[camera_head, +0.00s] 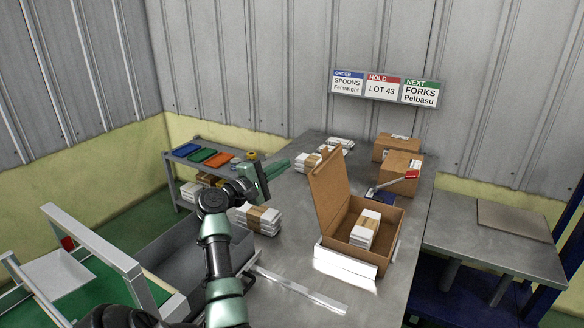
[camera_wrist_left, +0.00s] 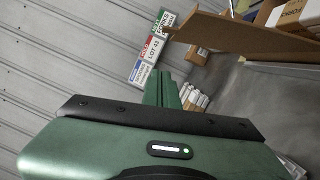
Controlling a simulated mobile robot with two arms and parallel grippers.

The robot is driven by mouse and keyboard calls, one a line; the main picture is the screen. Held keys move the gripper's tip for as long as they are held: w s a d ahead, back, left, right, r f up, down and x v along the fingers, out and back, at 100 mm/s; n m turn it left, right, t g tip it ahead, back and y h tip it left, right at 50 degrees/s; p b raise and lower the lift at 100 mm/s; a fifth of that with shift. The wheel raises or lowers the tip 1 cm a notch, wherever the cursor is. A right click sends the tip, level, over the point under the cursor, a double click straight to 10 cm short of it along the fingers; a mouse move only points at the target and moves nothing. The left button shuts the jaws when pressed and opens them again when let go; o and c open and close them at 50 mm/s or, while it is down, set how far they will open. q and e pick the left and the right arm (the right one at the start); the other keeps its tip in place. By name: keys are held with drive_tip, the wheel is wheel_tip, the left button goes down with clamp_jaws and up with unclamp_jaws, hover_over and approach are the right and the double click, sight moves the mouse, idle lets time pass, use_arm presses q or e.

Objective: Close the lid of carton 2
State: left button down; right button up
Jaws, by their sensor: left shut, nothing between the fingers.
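An open brown carton (camera_head: 392,238) stands on the metal table with its lid (camera_head: 326,190) raised, tilted back to the left. A paper-banded white bundle (camera_head: 366,228) lies inside. I cannot read a number on the carton. My left gripper (camera_head: 277,167) is shut and empty, left of the raised lid and apart from it, at about the height of its upper part. In the left wrist view its green fingers (camera_wrist_left: 163,88) are together, and the lid (camera_wrist_left: 250,38) shows to their upper right. My right gripper is not in view.
Two closed cartons (camera_head: 400,172) stand behind the open one, with a red-handled tool (camera_head: 411,174) near them. Banded bundles (camera_head: 262,218) lie on the table (camera_head: 290,245) left of the carton. A shelf with coloured trays (camera_head: 200,154) stands at left.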

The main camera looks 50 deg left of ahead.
use_arm(q)
drive_tip(key=w+d+r+p, duration=0.1)
drive_tip(key=w+d+p, duration=0.2)
drive_tip(key=w, duration=0.6)
drive_tip(key=shift+w+r, duration=0.3)
drive_tip(key=shift+w+d, duration=0.1)
drive_tip(key=shift+d, duration=0.05)
